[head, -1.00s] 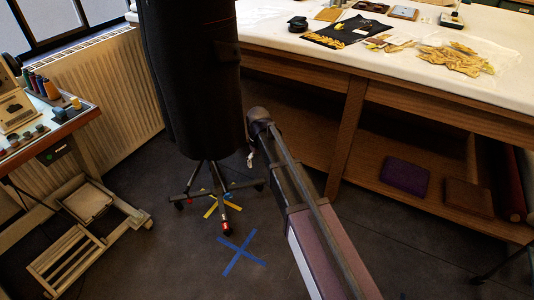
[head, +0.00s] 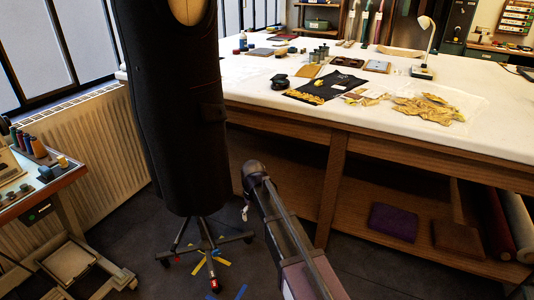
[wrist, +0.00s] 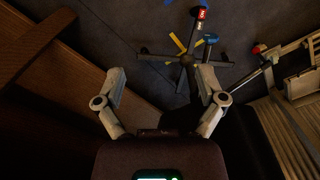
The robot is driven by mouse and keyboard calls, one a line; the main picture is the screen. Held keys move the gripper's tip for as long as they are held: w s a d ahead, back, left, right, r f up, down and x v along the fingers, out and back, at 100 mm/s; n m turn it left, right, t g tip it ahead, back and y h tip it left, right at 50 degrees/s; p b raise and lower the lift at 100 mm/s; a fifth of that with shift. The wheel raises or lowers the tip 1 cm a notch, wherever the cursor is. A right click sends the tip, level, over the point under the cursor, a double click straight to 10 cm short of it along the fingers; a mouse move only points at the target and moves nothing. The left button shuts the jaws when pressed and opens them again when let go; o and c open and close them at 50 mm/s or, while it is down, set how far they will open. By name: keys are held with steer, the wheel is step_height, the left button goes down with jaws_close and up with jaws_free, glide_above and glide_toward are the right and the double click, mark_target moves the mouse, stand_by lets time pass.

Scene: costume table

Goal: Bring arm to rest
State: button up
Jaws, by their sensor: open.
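My arm (head: 290,245) reaches up from the bottom of the head view toward the table's front side, below the tabletop. My gripper shows in the wrist view (wrist: 165,88), with its two fingers spread apart and nothing between them. In the head view the fingers are mostly hidden behind the arm's end. The wrist view looks down at the dark floor and the wheeled foot (wrist: 187,60) of the black dress form. The dress form (head: 170,110) stands upright just left of my arm's end.
The long white-topped table (head: 400,115) carries yellow lace, a black cloth and a lamp (head: 425,48). Its lower shelf holds a purple block (head: 393,219) and a brown block (head: 458,238). A small cart (head: 40,190) with spools stands left. Blue tape (head: 240,291) marks the open floor.

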steer(key=s+d+m, duration=0.3)
steer(key=s+d, duration=0.5)
steer(key=d, duration=0.5)
steer(key=s+d+m, duration=0.3)
steer(key=s+d, duration=0.4)
steer(key=d, duration=0.6)
step_height(320, 180, up, 27)
steer(key=p, duration=2.6)
steer(key=shift+w+p, duration=0.15)
steer(key=shift+p, duration=0.25)
steer(key=shift+f, duration=0.1)
